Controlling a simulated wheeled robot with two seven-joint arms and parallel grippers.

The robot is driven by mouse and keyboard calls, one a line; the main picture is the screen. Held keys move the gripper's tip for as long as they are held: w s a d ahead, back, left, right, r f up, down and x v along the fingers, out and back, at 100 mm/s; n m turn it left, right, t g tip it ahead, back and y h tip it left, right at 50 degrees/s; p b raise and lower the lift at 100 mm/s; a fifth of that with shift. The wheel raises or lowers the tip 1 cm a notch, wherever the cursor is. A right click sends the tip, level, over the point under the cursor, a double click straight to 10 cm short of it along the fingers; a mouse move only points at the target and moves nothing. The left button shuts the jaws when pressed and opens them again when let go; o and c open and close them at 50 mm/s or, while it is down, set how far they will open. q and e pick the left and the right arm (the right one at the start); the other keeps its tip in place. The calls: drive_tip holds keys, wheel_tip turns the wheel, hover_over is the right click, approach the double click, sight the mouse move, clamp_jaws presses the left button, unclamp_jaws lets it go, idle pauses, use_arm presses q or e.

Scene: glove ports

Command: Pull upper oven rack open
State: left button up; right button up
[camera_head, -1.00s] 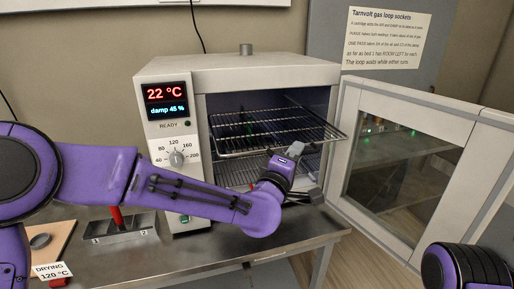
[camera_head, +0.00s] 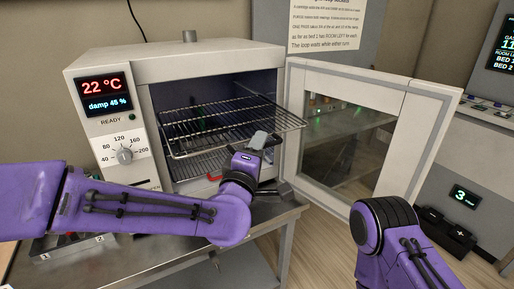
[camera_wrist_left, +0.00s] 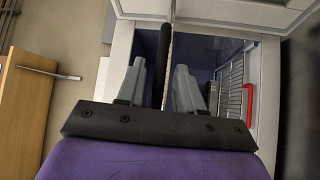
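The upper oven rack (camera_head: 205,129) is a wire shelf that sticks partly out of the open oven (camera_head: 165,65). My left gripper (camera_head: 265,158) is at its front edge, right of the middle. In the left wrist view, my left gripper (camera_wrist_left: 158,85) has its fingers apart, with a dark bar (camera_wrist_left: 166,60) running between them, apparently the rack seen edge-on. A gap shows beside the bar; firm contact cannot be seen. The lower rack (camera_head: 195,164) is below, with a red handle (camera_head: 213,178); both show in the wrist view. My right gripper is out of view.
The oven door (camera_head: 292,120) stands wide open to the right, close to my left gripper. The metal bench (camera_head: 165,245) lies under my left arm. A control panel (camera_head: 122,125) is left of the opening. A display cabinet (camera_head: 465,195) is at far right.

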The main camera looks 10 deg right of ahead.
use_arm(q)
drive_tip(key=b+v, duration=0.3)
drive_tip(key=v, duration=0.7)
drive_tip(key=shift+s+a, duration=0.2)
drive_tip(key=a+f+m+g+y, duration=0.1)
drive_tip(key=a+f+g+y, duration=0.1)
drive_tip(key=a+f, duration=0.6)
drive_tip(key=a+f+m+g+y, duration=0.1)
drive_tip(key=a+f+g+y, duration=0.15)
drive_tip(key=f, duration=1.05)
drive_tip(key=a+f+m+g+y, duration=0.1)
drive_tip(key=a+f+g+y, duration=0.15)
drive_tip(key=a+f, duration=0.55)
drive_tip(key=s+a+f+g+y, duration=0.1)
drive_tip(key=s+a+f+g, duration=0.1)
drive_tip(key=s+a+f, duration=0.3)
drive_tip(key=s+a+f+m+g+y, duration=0.1)
drive_tip(key=s+a+f+g+y, duration=0.1)
drive_tip(key=s+f, duration=0.7)
drive_tip(key=s+a+f+g+y, duration=0.1)
drive_tip(key=s+a+f+g, duration=0.2)
drive_tip(key=s+a+f, duration=0.4)
drive_tip(key=s, duration=0.5)
drive_tip(key=shift+a+f+g+y, duration=0.3)
drive_tip(key=shift+a+f, duration=0.05)
drive_tip(key=shift+f, duration=0.05)
